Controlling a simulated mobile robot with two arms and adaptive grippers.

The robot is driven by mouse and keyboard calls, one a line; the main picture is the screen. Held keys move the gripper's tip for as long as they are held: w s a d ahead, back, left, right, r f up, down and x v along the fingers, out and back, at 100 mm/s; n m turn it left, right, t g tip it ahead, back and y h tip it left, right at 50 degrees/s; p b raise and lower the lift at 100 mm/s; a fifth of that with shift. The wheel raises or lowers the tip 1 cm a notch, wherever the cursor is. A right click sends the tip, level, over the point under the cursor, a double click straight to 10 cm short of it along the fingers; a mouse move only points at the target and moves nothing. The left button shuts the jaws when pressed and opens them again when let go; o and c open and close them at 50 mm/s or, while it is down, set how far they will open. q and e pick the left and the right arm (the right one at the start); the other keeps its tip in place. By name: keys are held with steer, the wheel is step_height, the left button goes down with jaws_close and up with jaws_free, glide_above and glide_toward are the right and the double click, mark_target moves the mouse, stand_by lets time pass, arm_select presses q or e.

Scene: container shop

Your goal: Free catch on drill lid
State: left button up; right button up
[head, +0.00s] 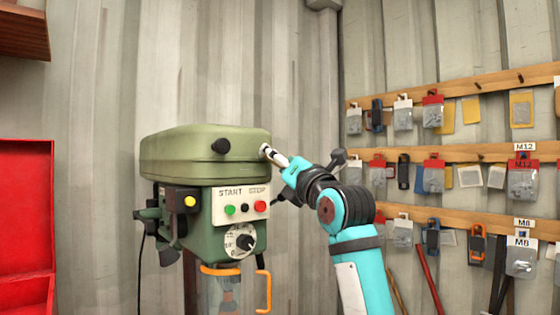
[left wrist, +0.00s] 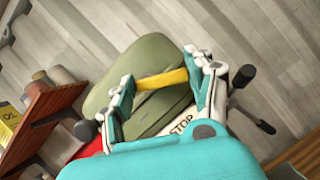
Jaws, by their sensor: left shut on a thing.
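The drill lid (head: 200,155) is green and looks closed on top of the drill; it also shows in the left wrist view (left wrist: 145,60). My left gripper (head: 272,155) is at the lid's right end, its arm rising from the lower middle right of the head view. In the left wrist view, its fingers (left wrist: 163,79) are shut on a yellow bar, apparently the catch (left wrist: 162,79), lying across between the fingertips against the lid. In the head view the catch is hidden. My right gripper is in neither view.
The START/STOP panel (head: 240,206) sits just below the lid. A black-knobbed lever (head: 338,156) sticks out behind my arm. Wooden rails (head: 460,153) with hanging packets line the right wall. A red cabinet (head: 25,225) stands at left.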

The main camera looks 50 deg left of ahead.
arm_select(q)
steer(key=shift+w+r+n+g+y+b, duration=0.25)
steer(key=shift+n+g+b, duration=0.45)
steer(key=shift+n, duration=0.8)
steer(key=shift+s+r+n+g+y+b, duration=0.1)
steer(key=shift+n+g+y+b, duration=0.4)
steer(key=shift+n, duration=1)
steer(key=o, duration=1.2)
steer(key=v, duration=1.2)
steer(key=shift+d+r, duration=0.1)
